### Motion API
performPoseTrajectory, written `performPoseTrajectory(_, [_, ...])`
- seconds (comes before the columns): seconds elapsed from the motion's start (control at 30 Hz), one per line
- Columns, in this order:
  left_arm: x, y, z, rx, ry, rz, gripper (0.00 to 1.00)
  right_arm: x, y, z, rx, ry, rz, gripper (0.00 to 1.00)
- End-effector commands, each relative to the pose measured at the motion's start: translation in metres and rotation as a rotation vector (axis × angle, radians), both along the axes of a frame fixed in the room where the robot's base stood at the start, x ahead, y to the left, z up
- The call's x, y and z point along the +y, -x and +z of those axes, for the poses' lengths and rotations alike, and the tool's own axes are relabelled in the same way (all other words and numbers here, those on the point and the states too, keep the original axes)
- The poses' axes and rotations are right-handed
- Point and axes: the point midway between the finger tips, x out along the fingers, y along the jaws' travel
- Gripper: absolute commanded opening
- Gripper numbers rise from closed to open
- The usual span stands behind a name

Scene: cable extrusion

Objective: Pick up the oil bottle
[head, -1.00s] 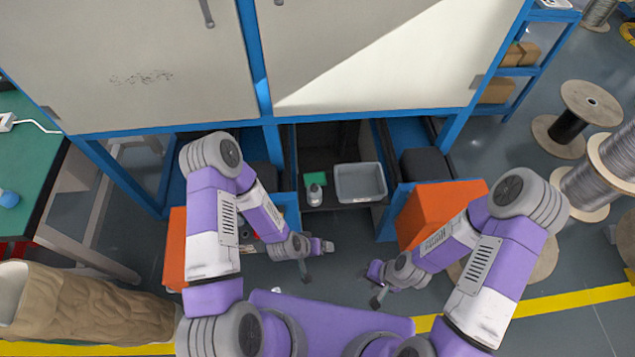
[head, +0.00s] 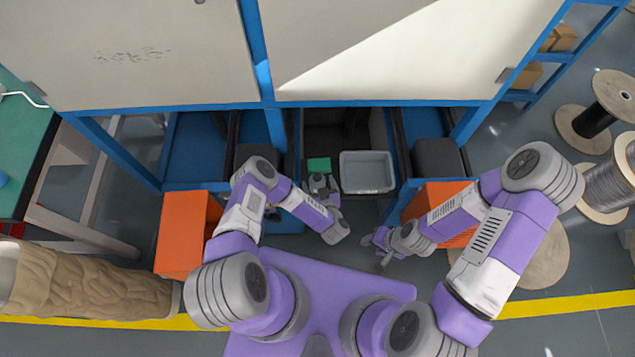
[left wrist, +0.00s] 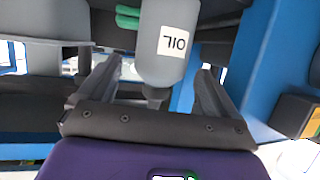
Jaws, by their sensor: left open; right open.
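The oil bottle (left wrist: 158,60) is pale grey with a white "OIL" label, upside down in the left wrist view. Its narrow neck points down in that picture, toward the palm. My left gripper (left wrist: 159,68) is open, one finger on each side of the bottle, with visible gaps. In the head view my left gripper (head: 322,184) reaches into the low bay under the cabinet and mostly hides the bottle. My right gripper (head: 378,253) is open and empty, held in front of the bay.
A grey bin (head: 367,187) stands right of the bottle, and a green item (head: 318,164) lies behind it. Blue frame posts flank the bay. Orange boxes (head: 183,236) stand left and right (head: 432,205). Floor before the bay is partly clear.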

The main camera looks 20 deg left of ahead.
Motion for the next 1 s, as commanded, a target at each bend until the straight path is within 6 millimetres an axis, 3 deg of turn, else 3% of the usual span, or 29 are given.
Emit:
performPoseTrajectory(0.3, [0.020, -0.034, -0.021, -0.002, 0.001, 0.002, 0.92, 0.000, 0.000, -0.024, 0.000, 0.000, 0.000, 0.48])
performPoseTrajectory(0.6, [0.021, -0.037, -0.020, -0.001, 0.001, -0.003, 0.90, 0.000, 0.000, -0.024, 0.000, 0.000, 0.000, 0.48])
performPoseTrajectory(1.0, [0.021, -0.037, -0.020, -0.002, 0.001, -0.002, 0.31, 0.000, 0.000, -0.024, 0.000, 0.000, 0.000, 0.48])
